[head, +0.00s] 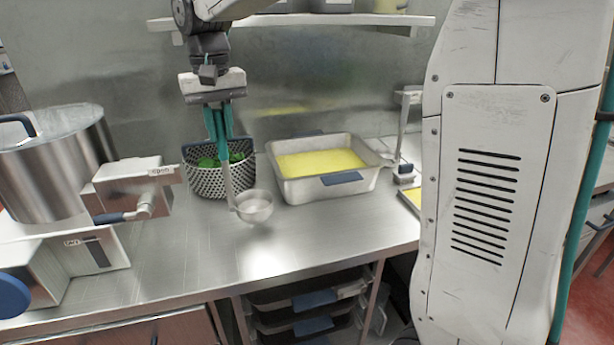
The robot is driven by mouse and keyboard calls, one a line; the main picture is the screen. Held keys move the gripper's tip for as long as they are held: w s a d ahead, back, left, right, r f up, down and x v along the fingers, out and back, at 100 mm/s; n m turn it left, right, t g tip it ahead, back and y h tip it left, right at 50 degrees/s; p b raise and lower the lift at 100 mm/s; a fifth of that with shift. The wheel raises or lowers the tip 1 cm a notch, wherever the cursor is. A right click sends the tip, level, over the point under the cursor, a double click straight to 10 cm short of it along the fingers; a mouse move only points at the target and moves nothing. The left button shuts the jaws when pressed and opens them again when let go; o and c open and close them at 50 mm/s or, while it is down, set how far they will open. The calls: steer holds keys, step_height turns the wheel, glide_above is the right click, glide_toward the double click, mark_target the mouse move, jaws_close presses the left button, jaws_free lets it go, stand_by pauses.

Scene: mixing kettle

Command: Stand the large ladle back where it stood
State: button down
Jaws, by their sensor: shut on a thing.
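The large ladle (254,206) is steel, with a round bowl at the lower end of a long thin handle. My gripper (219,137), with teal fingers, is shut on the upper part of its handle. The ladle hangs about upright, bowl down, in front of the perforated basket. The bowl appears to be just above the counter; I cannot tell for sure whether it touches. A slim upright metal piece with a dark foot (404,175) stands right of the pan; I cannot tell whether it is a holder.
A perforated basket (207,183) with green contents stands behind the ladle. A steel pan (330,185) of yellow contents is to its right. A large kettle (60,165) with a valve fills the left. A shelf (300,20) is above. The front counter (330,240) is clear.

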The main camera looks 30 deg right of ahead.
steer(key=s+d+f, duration=0.2)
steer(key=s+d, duration=0.1)
steer(key=d, duration=0.4)
steer(key=s+d+f, duration=0.3)
steer(key=d, duration=0.4)
steer(key=shift+s, duration=0.2)
steer(key=c, duration=1.3)
jaws_free()
steer(key=shift+f, duration=0.1)
